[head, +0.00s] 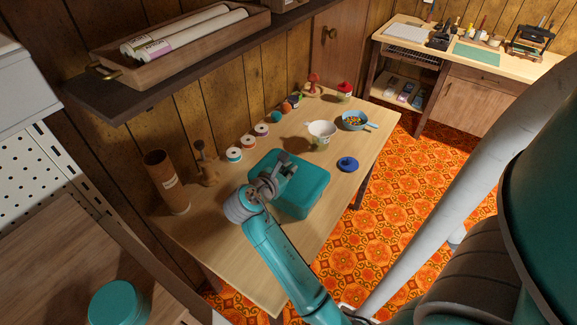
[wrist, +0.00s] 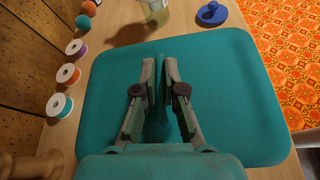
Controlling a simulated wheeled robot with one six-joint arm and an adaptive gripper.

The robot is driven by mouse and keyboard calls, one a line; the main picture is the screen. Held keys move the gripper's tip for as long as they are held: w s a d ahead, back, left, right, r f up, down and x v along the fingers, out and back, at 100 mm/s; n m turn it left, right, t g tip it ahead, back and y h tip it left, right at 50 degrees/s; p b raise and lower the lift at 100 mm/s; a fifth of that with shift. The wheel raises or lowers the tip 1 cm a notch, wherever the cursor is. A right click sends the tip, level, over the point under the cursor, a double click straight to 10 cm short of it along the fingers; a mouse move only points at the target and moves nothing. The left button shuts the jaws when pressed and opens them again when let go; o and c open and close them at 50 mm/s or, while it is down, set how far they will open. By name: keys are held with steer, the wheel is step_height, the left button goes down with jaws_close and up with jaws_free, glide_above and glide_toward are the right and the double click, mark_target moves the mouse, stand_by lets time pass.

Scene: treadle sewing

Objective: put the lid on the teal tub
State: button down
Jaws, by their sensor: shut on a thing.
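My gripper (head: 268,181) is over the teal tub (head: 292,207) on the wooden table. In the wrist view the two fingers (wrist: 160,85) are shut on an upright teal ridge, the handle of the broad teal lid (wrist: 228,95). The lid is rounded at its corners and lies flat over the tub in the head view (head: 305,178). It hides the tub's inside and rim. I cannot tell whether the lid rests fully on the rim or is just above it.
A small blue knobbed lid (head: 348,164) lies right of the tub. Behind are a white pot (head: 321,132), a blue bowl (head: 355,120) with colourful bits, and several spools (head: 248,142) along the wall. A brown cylinder (head: 166,182) stands left. The table's front left is clear.

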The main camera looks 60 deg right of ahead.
steer(key=shift+f, duration=0.2)
steer(key=c, duration=1.2)
jaws_free()
steer(key=v, duration=1.2)
